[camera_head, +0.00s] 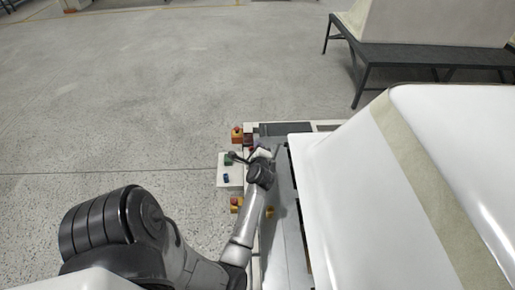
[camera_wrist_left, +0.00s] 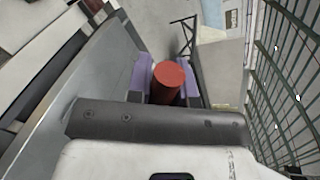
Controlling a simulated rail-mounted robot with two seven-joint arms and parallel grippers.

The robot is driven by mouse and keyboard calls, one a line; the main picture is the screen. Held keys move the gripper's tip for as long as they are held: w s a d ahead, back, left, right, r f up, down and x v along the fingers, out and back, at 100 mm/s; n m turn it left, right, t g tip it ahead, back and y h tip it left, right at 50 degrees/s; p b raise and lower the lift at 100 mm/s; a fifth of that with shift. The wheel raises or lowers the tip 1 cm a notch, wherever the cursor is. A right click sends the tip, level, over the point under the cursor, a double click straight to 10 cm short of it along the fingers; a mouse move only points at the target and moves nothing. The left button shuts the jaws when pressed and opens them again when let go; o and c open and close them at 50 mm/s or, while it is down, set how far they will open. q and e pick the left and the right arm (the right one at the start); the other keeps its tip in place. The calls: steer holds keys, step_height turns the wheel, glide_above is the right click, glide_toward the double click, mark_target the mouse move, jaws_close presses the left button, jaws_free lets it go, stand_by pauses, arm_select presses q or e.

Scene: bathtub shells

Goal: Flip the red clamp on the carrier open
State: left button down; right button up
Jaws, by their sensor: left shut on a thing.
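My left gripper (camera_head: 258,152) is at the near left edge of the carrier (camera_head: 285,222), beside a white bathtub shell (camera_head: 350,170). In the left wrist view, the purple-padded fingers of my left gripper (camera_wrist_left: 166,78) are shut on a red cylindrical part, the red clamp's handle (camera_wrist_left: 168,78). Its round end faces the camera. The rest of the clamp is hidden behind the gripper, so I cannot tell its angle. In the head view the clamp is mostly hidden by my gripper. My right gripper is not in view.
A dark stand (camera_head: 400,53) with another shell is at the back right. The floor on the left is clear.

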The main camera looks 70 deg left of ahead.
arm_select(q)
steer(key=shift+f, duration=0.1)
steer(key=c, duration=1)
jaws_free()
